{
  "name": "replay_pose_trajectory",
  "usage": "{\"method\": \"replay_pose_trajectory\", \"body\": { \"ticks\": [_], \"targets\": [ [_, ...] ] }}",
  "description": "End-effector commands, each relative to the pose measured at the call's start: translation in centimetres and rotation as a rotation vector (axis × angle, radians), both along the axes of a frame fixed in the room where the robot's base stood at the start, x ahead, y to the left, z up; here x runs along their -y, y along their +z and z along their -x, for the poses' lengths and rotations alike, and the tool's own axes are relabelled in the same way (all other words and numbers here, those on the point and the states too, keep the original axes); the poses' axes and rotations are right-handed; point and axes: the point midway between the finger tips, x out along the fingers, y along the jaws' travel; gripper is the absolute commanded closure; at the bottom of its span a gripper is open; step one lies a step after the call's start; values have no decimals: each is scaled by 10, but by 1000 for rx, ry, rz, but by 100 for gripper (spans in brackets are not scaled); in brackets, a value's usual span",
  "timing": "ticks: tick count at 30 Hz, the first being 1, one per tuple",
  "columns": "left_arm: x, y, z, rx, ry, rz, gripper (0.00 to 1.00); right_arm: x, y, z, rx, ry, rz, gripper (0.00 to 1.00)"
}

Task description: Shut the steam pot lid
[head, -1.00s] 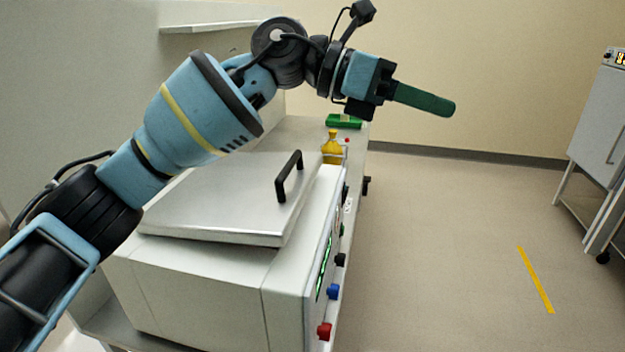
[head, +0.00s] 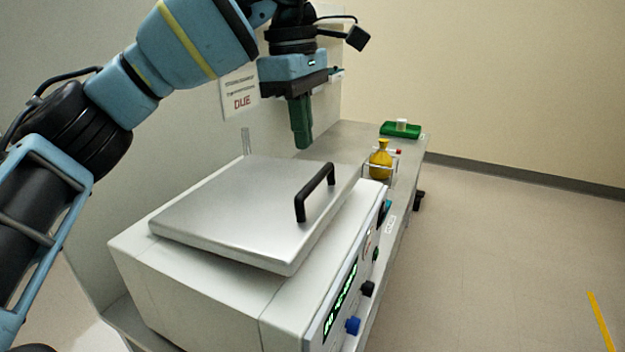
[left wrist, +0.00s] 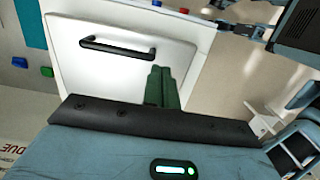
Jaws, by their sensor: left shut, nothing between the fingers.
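The steam pot is a white box-shaped unit (head: 190,285) with a flat metal lid (head: 250,205) and a black bar handle (head: 316,192). The lid lies low and nearly flat over the top, its near edge overhanging. I cannot tell whether it is fully seated. My left gripper (head: 303,145) is shut and empty, its green fingers pointing down above the lid's far edge, apart from the handle. In the left wrist view, the shut fingers (left wrist: 160,70) show in front of the pale lid (left wrist: 115,65) and beside its handle (left wrist: 118,47).
A yellow flask (head: 380,160) and a green tray (head: 400,131) stand farther along the bench (head: 350,140). Coloured knobs, one blue (head: 353,325), stick out of the pot's front. A sign (head: 240,93) hangs on the wall behind. Open floor (head: 500,250) lies to the right.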

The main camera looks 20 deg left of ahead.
Motion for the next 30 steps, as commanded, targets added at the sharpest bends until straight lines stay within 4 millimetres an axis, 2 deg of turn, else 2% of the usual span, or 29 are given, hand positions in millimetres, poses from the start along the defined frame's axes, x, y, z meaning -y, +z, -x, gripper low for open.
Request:
{"method": "replay_pose_trajectory", "body": {
  "ticks": [9,18,24,30],
  "targets": [
    [6,-55,-1,-10,-3,2,100,1,-18,14,-38,6,4,23],
    [11,-103,1,-2,1,1,100,1,-9,7,-20,6,3,23],
    [14,-126,1,0,0,2,100,1,-6,5,-11,6,2,23],
    [15,-135,1,0,0,1,100,1,-6,5,-13,4,2,23]
  ]
}}
